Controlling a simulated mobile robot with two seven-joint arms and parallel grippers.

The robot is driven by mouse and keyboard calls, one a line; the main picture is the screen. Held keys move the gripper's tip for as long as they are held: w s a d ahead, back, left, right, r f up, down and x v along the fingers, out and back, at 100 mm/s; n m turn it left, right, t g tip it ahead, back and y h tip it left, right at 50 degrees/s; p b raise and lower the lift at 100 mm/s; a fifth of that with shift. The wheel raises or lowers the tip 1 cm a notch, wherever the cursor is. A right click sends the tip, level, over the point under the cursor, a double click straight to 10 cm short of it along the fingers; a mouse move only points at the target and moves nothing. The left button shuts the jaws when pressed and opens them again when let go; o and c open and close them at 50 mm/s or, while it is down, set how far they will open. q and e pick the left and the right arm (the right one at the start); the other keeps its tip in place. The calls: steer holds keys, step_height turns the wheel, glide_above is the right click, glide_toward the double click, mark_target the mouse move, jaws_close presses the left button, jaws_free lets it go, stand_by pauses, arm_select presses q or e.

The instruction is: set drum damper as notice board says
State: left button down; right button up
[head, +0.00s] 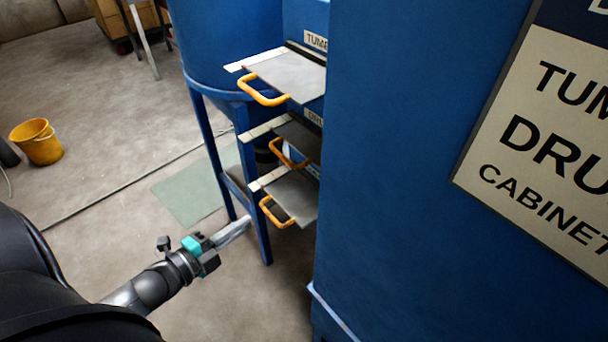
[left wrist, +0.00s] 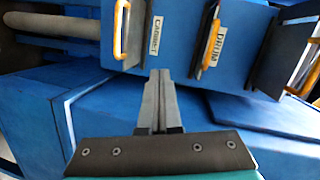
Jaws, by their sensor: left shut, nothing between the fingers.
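Three flat damper plates with yellow loop handles stick out of the blue ducting, one above another, in the head view. The middle one is the drum damper (head: 303,136), with its partly hidden label; its handle (head: 284,158) faces left. In the left wrist view the "DRUM" label (left wrist: 214,44) and the drum handle (left wrist: 211,40) are right of my gripper. The notice board (head: 545,140) is cut off; "TUM", "DRU" and "CABINET" show, but no settings. My left gripper (head: 247,222) is shut and empty, below and left of the lowest handle. The right gripper is out of view.
The top damper (head: 290,72) and lowest damper (head: 292,195) flank the drum damper closely; the lowest is labelled "CABINET" (left wrist: 154,36) in the wrist view. A blue stand leg (head: 258,225) is beside my gripper. A large blue cabinet (head: 400,200) blocks the right. A yellow bucket (head: 38,143) stands far left.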

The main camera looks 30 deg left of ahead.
arm_select(q)
steer(key=d+r+m+t+h, duration=0.1)
steer(key=d+r+m+h, duration=0.25)
steer(key=r, duration=0.35)
steer(key=b, duration=0.2)
glide_toward(317, 166)
steer(key=shift+m, duration=0.45)
steer(key=x, duration=0.6)
steer(key=shift+w+d+f, duration=0.15)
steer(key=shift+w, duration=0.25)
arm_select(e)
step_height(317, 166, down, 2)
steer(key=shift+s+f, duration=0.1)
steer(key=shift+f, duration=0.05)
arm_select(q)
steer(key=shift+w+d, duration=0.1)
steer(key=shift+w, duration=0.05)
steer(key=x, duration=0.5)
steer(key=shift+w, duration=0.1)
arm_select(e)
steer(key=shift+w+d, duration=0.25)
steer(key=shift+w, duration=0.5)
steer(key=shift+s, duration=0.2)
